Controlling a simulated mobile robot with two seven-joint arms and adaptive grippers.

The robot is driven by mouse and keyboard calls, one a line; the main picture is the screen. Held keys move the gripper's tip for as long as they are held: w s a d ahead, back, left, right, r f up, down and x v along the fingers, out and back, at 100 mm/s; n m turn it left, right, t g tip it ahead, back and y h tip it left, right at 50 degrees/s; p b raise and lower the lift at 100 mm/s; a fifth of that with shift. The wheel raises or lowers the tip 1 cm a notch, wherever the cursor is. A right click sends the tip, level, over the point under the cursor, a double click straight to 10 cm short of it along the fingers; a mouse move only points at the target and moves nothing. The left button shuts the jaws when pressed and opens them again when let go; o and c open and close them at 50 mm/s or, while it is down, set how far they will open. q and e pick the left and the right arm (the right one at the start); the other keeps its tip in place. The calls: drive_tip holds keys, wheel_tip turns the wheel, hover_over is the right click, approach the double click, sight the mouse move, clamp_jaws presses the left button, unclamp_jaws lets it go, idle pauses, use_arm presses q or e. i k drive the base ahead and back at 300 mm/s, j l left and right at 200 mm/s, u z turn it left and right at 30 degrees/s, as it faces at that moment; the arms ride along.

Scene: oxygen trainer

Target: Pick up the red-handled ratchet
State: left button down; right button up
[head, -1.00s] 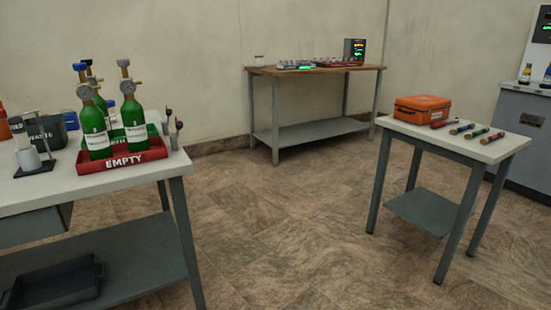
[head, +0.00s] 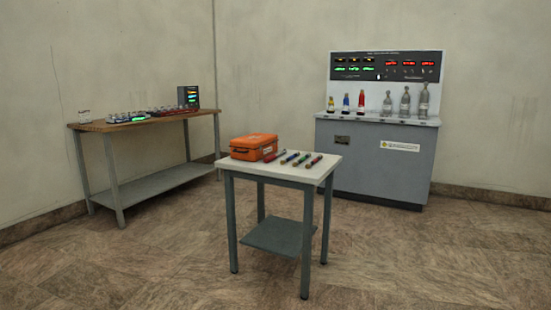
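Several slim tools lie side by side on the small white-topped table in the middle of the head view. The leftmost tool (head: 274,156) looks red, and the rightmost tool (head: 314,161) also looks red. Between them lie a blue-toned tool (head: 290,158) and a greenish tool (head: 302,160). They are too small to tell which one is the red-handled ratchet. Neither of my grippers is in view.
An orange case (head: 253,147) sits on the small table (head: 265,168), left of the tools. A wooden-topped bench (head: 110,126) stands at the left wall. A grey console (head: 375,155) with bottles stands behind. The floor in front is clear.

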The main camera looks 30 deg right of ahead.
sight(273, 157)
drive_tip(key=i+l, duration=0.15)
drive_tip(key=l, duration=0.45)
drive_tip(key=i+l, duration=0.2)
drive_tip(key=l, duration=0.35)
drive_tip(key=i+l+z, duration=0.1)
drive_tip(key=l, duration=0.5)
drive_tip(key=i+l, duration=0.25)
drive_tip(key=l, duration=0.35)
drive_tip(key=i+l, duration=0.2)
drive_tip(key=l, duration=0.35)
drive_tip(key=i+l, duration=0.2)
drive_tip(key=l, duration=0.4)
drive_tip(key=i+l+z, duration=0.1)
drive_tip(key=l, duration=0.45)
drive_tip(key=i+l, duration=0.3)
drive_tip(key=l, duration=0.25)
drive_tip(key=i+l, duration=0.2)
drive_tip(key=l, duration=0.15)
drive_tip(key=i+l, duration=0.15)
drive_tip(key=l, duration=0.25)
drive_tip(key=i+l+z, duration=0.1)
drive_tip(key=l, duration=0.25)
drive_tip(key=i+l, duration=1.1)
